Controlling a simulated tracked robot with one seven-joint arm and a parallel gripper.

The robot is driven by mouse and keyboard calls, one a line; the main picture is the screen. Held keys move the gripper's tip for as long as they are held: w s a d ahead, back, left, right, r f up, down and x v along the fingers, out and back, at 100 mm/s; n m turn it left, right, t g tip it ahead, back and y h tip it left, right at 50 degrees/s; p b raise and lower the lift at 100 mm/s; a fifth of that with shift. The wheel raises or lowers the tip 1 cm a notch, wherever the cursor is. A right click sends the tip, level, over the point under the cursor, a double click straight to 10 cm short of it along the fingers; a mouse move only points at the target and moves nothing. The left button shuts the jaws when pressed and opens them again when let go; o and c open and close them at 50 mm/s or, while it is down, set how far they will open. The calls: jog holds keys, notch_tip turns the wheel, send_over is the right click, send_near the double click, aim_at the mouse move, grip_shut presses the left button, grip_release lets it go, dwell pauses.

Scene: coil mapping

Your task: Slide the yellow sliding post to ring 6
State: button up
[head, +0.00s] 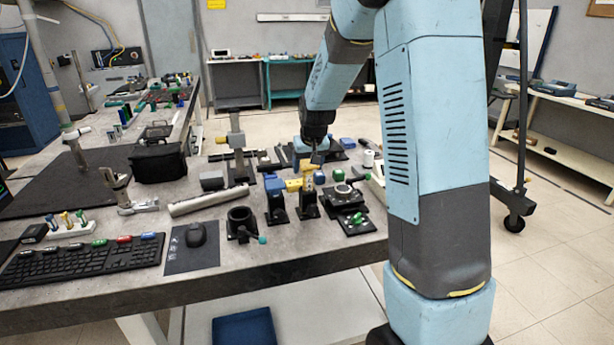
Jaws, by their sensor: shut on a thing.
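In the head view my gripper (319,156) points down over the group of small fixtures near the right part of the bench. It is small and dark here, and appears shut on the yellow sliding post (307,166). The post stands above a dark upright mount, with another yellow piece (293,185) just left of it. The exact contact between fingers and post is too small to make out. I cannot pick out ring 6 or any ring numbers.
Blue-topped (274,185) and green-topped (339,175) fixtures stand close around my gripper. A black round holder (240,222), a metal tube (207,202), a mouse (195,235) and a keyboard (80,260) lie to the left. My arm fills the right side.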

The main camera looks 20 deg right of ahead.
jog(key=shift+r, duration=0.3)
jog(key=o, duration=1.4)
jog(key=v, duration=1.3)
jog(key=shift+s+r, duration=0.15)
jog(key=shift+r, duration=0.1)
